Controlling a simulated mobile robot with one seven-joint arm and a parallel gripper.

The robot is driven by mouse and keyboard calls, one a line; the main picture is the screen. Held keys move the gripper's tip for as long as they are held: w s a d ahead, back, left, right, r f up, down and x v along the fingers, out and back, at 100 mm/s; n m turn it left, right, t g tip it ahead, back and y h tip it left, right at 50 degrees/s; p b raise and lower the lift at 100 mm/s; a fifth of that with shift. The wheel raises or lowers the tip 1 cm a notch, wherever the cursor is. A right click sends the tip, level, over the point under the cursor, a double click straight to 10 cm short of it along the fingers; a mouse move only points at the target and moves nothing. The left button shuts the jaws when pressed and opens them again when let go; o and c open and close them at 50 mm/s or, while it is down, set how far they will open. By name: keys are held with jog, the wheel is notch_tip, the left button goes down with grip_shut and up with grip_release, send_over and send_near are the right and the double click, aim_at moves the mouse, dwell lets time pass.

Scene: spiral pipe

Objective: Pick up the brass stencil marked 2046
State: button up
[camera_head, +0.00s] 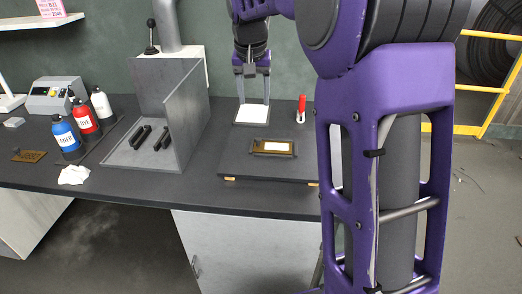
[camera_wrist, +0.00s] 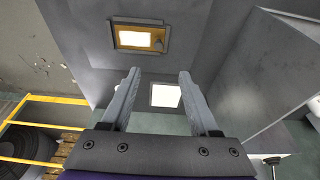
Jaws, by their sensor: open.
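A brass plate (camera_head: 28,155) lies flat at the far left of the bench. A brass-framed piece with a white middle (camera_head: 258,148) lies on a dark flat board (camera_head: 235,167); it also shows at the top of the wrist view (camera_wrist: 122,38). I cannot read 2046 on either brass piece. My gripper (camera_head: 253,100) is open and empty, pointing down over a white square (camera_head: 252,114) behind the framed piece. In the wrist view its fingertips (camera_wrist: 160,72) are apart, with the white square (camera_wrist: 166,96) seen between them.
A grey open-sided booth (camera_head: 180,105) holding dark bars stands left of my gripper. Blue (camera_head: 66,137), red (camera_head: 83,119) and white (camera_head: 102,104) bottles stand farther left by a crumpled cloth (camera_head: 74,174). A red marker (camera_head: 301,104) stands right. A yellow rail (camera_head: 490,88) is beyond the bench.

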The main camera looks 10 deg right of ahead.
aim_at(258, 138)
jog(key=b+x, duration=0.2)
jog(key=x, duration=1.4)
jog(key=shift+d, duration=0.15)
jog(key=shift+s+r, duration=0.1)
grip_shut()
